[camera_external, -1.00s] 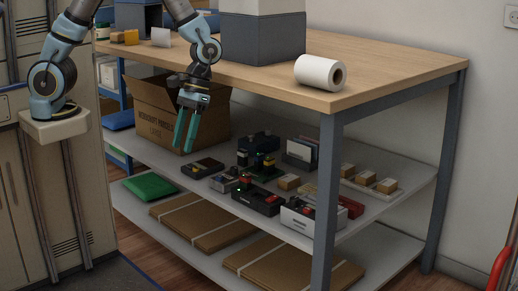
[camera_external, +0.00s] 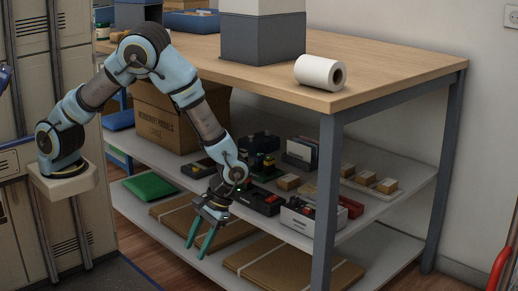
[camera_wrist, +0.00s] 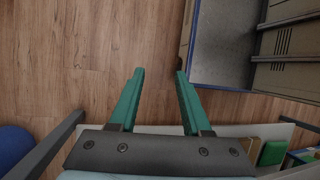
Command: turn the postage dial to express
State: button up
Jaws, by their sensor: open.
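My gripper (camera_external: 199,248) is open and empty, with its green fingers pointing down in front of the shelves, below the level of the middle shelf. In the wrist view its two fingers (camera_wrist: 160,73) are apart over wood floor. Small dark devices stand on the middle shelf, among them a black box with a red part (camera_external: 262,200) and a dark unit with yellow parts (camera_external: 264,160). I cannot tell which one carries the postage dial, nor its setting. My forearm covers part of this group, and the wrist view does not show the devices.
The wooden counter top (camera_external: 400,75) holds a paper roll (camera_external: 320,72) and a grey box (camera_external: 262,40). A large cardboard box (camera_external: 165,118) stands on the middle shelf. A table leg (camera_external: 327,200) stands at the near corner. Flat parcels (camera_external: 295,262) lie on the lower shelf.

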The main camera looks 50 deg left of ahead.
aim_at(292, 203)
jog(key=w+f+t+y+b, duration=0.1)
jog(key=w+f+t+b, duration=0.15)
jog(key=w, duration=0.45)
jog(key=w+f+t+y+b, duration=0.1)
jog(key=w+f+t, duration=0.25)
jog(key=w, duration=0.35)
jog(key=w+d+r+t, duration=0.1)
jog(key=w+r+t, duration=0.1)
jog(key=w+d+r+m+t+b, duration=0.1)
jog(key=w+d+r+t, duration=0.1)
jog(key=w+d+r+m+t+b, duration=0.1)
jog(key=w+d+r, duration=0.1)
jog(key=w, duration=0.1)
jog(key=shift+r+t, duration=0.4)
jog(key=n+t+b, duration=0.1)
jog(key=t, duration=0.1)
jog(key=n+t+b, duration=0.1)
jog(key=t, duration=0.1)
jog(key=d+r+t+b, duration=0.1)
jog(key=t, duration=0.2)
jog(key=shift+w+n+y, duration=0.2)
jog(key=shift+n+y, duration=0.2)
jog(key=w+t+b, duration=0.1)
jog(key=w, duration=0.2)
jog(key=w+r+t+h, duration=0.1)
jog(key=w, duration=0.1)
jog(key=w+r+n+t+b, duration=0.1)
jog(key=w, duration=0.2)
jog(key=shift+w+r+h+b, duration=0.15)
jog(key=shift+w+h+b, duration=0.15)
